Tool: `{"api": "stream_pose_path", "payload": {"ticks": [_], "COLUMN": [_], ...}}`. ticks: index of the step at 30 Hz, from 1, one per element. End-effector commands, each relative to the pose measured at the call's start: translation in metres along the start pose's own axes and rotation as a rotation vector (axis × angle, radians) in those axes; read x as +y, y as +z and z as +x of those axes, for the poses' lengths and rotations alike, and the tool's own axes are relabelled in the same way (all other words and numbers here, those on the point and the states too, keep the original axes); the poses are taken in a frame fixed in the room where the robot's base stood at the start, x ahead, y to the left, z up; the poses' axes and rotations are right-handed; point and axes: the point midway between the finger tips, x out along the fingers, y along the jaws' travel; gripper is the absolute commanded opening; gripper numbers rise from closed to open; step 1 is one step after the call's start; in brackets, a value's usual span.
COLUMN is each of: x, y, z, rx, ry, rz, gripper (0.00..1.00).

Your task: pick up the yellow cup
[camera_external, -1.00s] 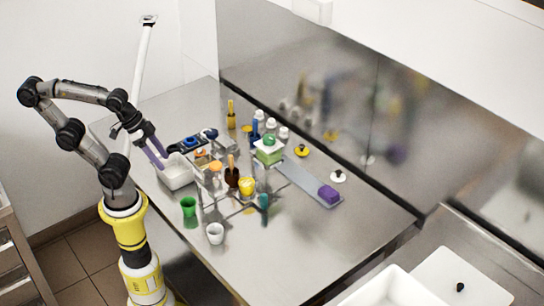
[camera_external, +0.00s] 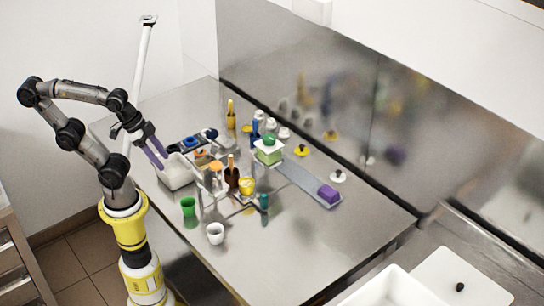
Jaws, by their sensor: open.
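The yellow cup (camera_external: 247,186) stands near the middle of the steel table, just right of a dark brown pot with an orange handle. My gripper (camera_external: 161,160) is at the table's left side, to the left of and above the cup, well apart from it. Its purple fingers point down and to the right, near the white tray. The gripper is open, and I see nothing between the fingers.
A white tray (camera_external: 178,172) is close to my gripper. A green cup (camera_external: 189,207) and a white cup (camera_external: 215,233) stand at the table's front. The brown pot (camera_external: 232,178) is beside the yellow cup. A purple block (camera_external: 327,193) lies at right. The front right table is clear.

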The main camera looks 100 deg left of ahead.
Motion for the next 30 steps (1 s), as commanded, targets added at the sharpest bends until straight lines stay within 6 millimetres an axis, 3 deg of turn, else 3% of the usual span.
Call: {"api": "stream_pose_path", "payload": {"ticks": [12,15,23,28,30], "x": [0.0,0.0,0.0,0.0,0.001], "y": [0.0,0.0,0.0,-0.003,-0.012], "z": [0.0,0.0,0.0,-0.001,-0.006], "rx": [0.0,0.0,0.0,0.009,0.034], "ry": [0.0,0.0,0.0,0.001,0.007], "rz": [0.0,0.0,-0.003,-0.116,-0.219], "gripper": [0.55,0.41,0.41,0.41,0.41]}}
